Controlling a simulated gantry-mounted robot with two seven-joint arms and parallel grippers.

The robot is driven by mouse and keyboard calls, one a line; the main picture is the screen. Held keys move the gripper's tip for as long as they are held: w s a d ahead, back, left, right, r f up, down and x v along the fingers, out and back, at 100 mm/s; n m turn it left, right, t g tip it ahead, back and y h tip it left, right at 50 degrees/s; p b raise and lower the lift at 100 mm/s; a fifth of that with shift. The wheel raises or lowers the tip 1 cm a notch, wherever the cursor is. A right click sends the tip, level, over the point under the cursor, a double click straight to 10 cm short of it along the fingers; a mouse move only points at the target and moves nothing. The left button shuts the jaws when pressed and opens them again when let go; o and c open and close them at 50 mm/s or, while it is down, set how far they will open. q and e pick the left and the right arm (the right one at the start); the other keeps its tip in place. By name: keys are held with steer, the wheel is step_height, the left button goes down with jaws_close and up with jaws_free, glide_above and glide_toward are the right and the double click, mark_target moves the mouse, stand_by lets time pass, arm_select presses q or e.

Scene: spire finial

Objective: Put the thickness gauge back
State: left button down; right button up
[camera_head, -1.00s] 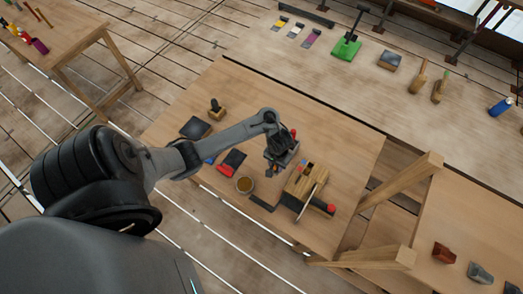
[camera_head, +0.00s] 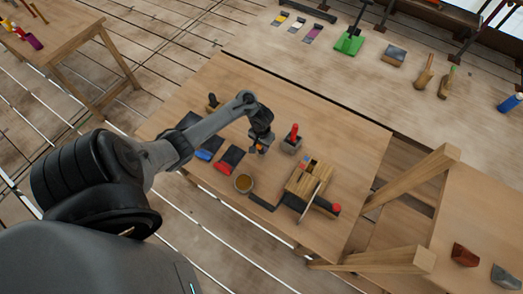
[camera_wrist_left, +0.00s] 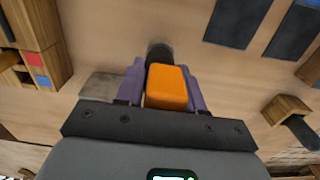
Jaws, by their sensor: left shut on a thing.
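My left gripper (camera_head: 259,150) is shut on an orange piece and holds it over the middle of the worktable (camera_head: 340,150). In the left wrist view the orange piece (camera_wrist_left: 167,87) sits between the two purple fingers. A dark round shape (camera_wrist_left: 160,53) shows just beyond it; I cannot tell whether it belongs to the held piece. I cannot make out for sure that this piece is the thickness gauge. A grey block with a red upright handle (camera_head: 292,140) stands just right of the gripper. My right gripper is not in view.
Red-and-black (camera_head: 229,159) and blue-and-black pieces (camera_head: 210,149) lie left of the gripper. The table's right part is clear.

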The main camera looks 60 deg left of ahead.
mark_target(262, 150)
arm_select(q)
steer(key=shift+f+b, duration=0.85)
steer(key=shift+f, duration=1.1)
steer(key=shift+f, duration=0.1)
steer(key=c, duration=0.7)
jaws_free()
